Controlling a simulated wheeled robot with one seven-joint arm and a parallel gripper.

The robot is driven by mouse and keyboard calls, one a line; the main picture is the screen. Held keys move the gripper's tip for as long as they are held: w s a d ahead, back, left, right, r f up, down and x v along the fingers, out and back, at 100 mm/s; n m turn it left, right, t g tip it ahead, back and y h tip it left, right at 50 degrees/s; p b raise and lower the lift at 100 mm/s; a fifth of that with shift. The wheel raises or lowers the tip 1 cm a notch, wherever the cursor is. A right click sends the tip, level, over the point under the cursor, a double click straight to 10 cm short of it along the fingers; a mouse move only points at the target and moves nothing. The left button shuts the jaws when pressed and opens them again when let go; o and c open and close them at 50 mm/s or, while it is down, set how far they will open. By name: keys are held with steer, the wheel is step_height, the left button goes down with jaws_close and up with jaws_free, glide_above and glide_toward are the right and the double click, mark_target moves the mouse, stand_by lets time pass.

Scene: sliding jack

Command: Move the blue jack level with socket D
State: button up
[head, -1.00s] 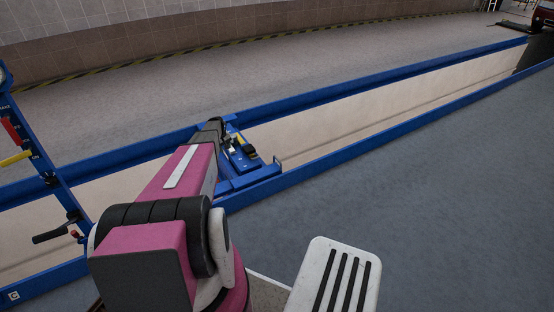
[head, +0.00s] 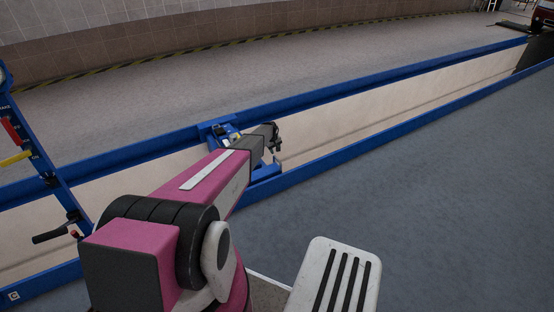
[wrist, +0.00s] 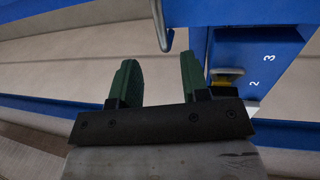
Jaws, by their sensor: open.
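The blue jack (head: 265,173) spans the long pit between its blue rails, partly hidden behind my arm in the head view. In the wrist view its blue body (wrist: 250,52) is at the upper right, marked 2 and 3. A grey bent metal bar (wrist: 158,24) shows beside it, ahead of and roughly between my green fingertips. My gripper (wrist: 157,75) is open, with nothing held between its fingers. In the head view my gripper (head: 274,139) is over the jack's right side. I cannot make out socket D; a C label (head: 14,296) is at the lower left.
Blue rails (head: 400,142) run along both sides of the pit. The pit to the right of the jack is clear. A blue post with a gauge and coloured levers (head: 32,150) stands at the left. Grey floor lies on both sides.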

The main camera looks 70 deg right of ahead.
mark_target(277, 159)
steer(key=f, duration=0.2)
steer(key=d+f, duration=0.1)
steer(key=f, duration=0.2)
steer(key=s+f, duration=0.1)
steer(key=f, duration=0.2)
steer(key=shift+d, duration=0.15)
steer(key=shift+w, duration=0.1)
jaws_close()
